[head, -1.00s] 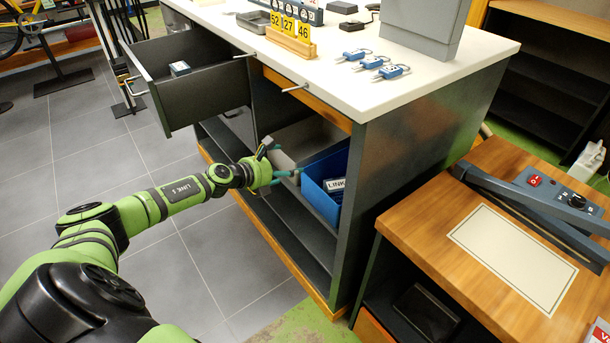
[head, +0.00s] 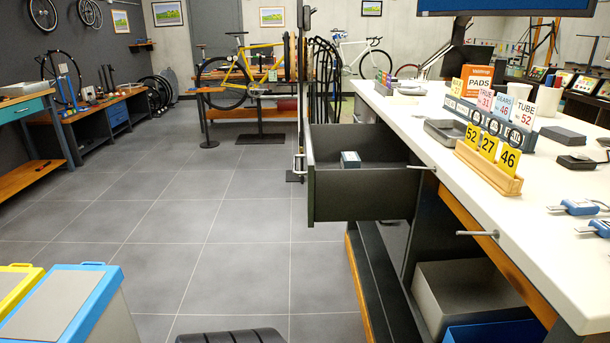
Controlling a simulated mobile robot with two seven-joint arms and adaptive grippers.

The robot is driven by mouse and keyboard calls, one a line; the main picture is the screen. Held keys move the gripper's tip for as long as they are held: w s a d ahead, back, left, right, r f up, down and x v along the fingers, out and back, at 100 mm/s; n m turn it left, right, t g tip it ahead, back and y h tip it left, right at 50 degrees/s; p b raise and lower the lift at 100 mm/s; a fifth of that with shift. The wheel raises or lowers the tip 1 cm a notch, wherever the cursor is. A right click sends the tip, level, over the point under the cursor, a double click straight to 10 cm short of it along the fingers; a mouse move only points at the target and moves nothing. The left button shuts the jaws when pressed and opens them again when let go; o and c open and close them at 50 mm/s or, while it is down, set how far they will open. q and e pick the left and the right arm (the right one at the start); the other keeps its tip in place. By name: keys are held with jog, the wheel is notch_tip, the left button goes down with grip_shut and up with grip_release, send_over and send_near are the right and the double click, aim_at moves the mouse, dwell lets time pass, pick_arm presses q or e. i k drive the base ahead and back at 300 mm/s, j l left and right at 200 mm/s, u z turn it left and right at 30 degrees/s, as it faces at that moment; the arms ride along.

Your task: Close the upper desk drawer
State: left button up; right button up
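The upper desk drawer (head: 362,195) is dark grey and stands pulled out to the left from the long desk with the white top (head: 560,160). Its near side wall faces me, and its narrow front panel (head: 311,185) is at the left end. A small blue-grey box (head: 350,160) lies inside it. The inner end of the drawer meets the desk below the worktop. Neither of my grippers shows in the head view now, so their state cannot be seen.
Two metal bar handles, a farther one (head: 422,168) and a nearer one (head: 478,233), stick out along the desk front. Below are a grey bin (head: 470,290) and a blue bin (head: 495,332). Lidded bins (head: 70,300) stand at lower left. The tiled floor (head: 220,230) left of the drawer is clear.

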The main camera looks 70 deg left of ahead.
aim_at(383, 189)
jog(key=k+j+u, duration=0.2)
jog(key=j+u, duration=0.2)
jog(key=k+j+u, duration=0.2)
jog(key=j+u, duration=0.2)
